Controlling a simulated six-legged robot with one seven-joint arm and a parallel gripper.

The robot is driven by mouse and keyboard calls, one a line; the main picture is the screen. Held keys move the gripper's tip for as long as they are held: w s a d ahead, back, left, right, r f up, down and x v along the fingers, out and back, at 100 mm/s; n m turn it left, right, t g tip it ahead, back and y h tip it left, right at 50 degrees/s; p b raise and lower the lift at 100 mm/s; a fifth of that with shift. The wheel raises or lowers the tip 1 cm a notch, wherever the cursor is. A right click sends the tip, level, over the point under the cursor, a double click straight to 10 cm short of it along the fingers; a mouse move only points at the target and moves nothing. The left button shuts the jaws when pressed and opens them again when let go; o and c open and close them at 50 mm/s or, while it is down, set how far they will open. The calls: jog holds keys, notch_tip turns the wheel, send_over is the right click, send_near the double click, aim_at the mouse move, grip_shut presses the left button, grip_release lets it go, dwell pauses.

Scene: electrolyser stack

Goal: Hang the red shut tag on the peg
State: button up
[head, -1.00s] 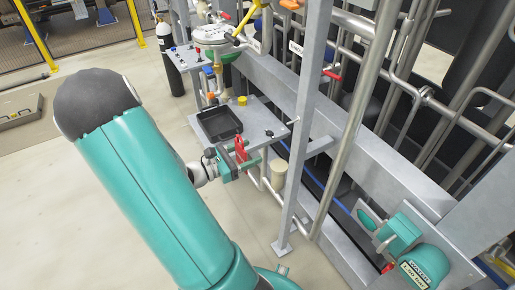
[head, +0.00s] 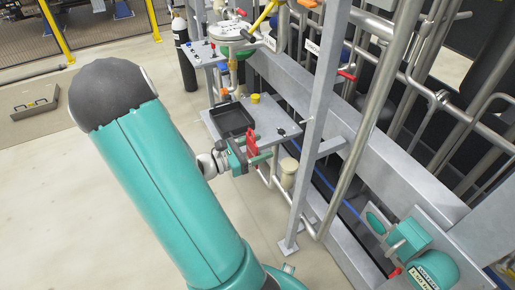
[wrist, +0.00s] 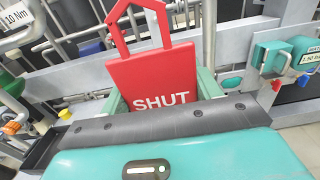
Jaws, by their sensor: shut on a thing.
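The red tag (head: 251,145) is upright in my gripper (head: 254,157), in front of the small grey table. In the wrist view the tag (wrist: 150,75) faces the camera, with white "SHUT" lettering and an open house-shaped loop on top. My gripper (wrist: 160,98) is shut on the lower part of the tag, a green finger at each side. A grey steel post (head: 318,115) stands right of the tag, apart from it. I cannot make out the peg clearly in either view.
The grey table (head: 277,117) carries a black tray (head: 236,121) and a yellow cap (head: 255,98). A beige cylinder (head: 288,172) stands below its right edge. Pipes and a grey beam fill the right. Teal pump units (head: 408,233) sit lower right. Open floor lies left.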

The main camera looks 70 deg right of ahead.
aim_at(251, 150)
jog(key=shift+w+a, duration=0.1)
jog(key=shift+v, duration=1.6)
jog(key=shift+w, duration=0.1)
jog(key=shift+v, duration=1.65)
